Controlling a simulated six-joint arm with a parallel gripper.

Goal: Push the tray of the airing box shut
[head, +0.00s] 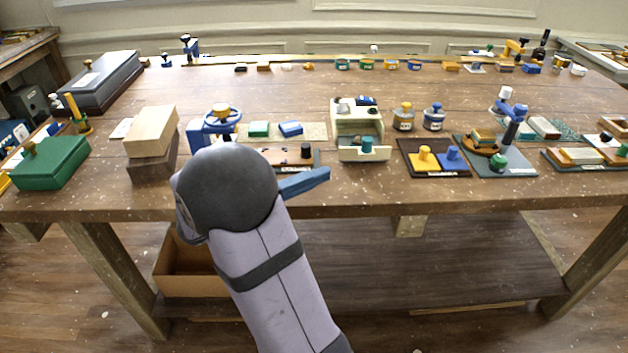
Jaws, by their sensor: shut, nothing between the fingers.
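The airing box (345,122) is a small cream box in the middle of the table. Its tray (350,154) is cream with a teal knob (367,143) and stands out from the box's front, toward me. Small items lie on top of the box. My arm reaches up from the bottom of the view, with its large dark joint over the table's front edge, left of the tray. The arm also hides part of the table there.
A blue bar (305,183) sticks out right of my arm; its left end is hidden. A board with a black knob (306,150) stands left of the tray. A dark board (403,150) with yellow and blue pieces stands right. The tabletop before the tray looks clear.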

